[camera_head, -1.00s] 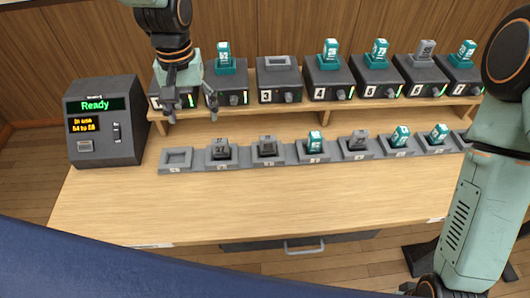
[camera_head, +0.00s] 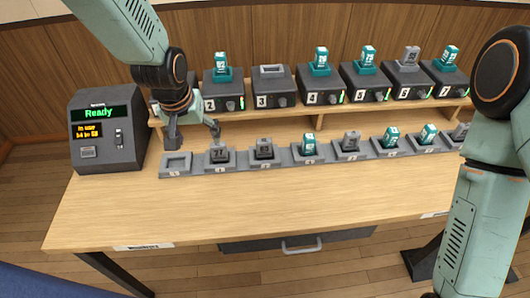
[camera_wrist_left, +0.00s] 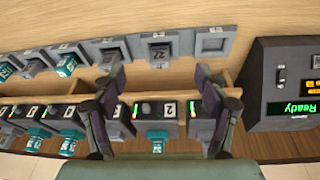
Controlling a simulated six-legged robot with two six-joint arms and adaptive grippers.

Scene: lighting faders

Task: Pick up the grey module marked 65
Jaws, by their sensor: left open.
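Several grey modules stand in the front row of cradles: one that seems to read 27 (camera_head: 219,153), a second grey one (camera_head: 264,149) right of it, a third (camera_head: 350,141) farther right, and one (camera_head: 461,130) near the right end. Another grey module (camera_head: 410,56) sits in back unit 6. I cannot read 65 for certain on any of them. My left gripper (camera_head: 194,137) is open and empty, above the left end of the front row. In the left wrist view its spread fingers (camera_wrist_left: 160,76) point towards the 27 module (camera_wrist_left: 160,52). My right gripper is out of view.
Teal modules (camera_head: 309,145) share the front row and stand in most back units on the raised shelf. The leftmost front cradle (camera_head: 176,165) and unit 3 (camera_head: 272,88) are empty. A "Ready" console (camera_head: 108,130) stands at left. The table front (camera_head: 250,205) is clear.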

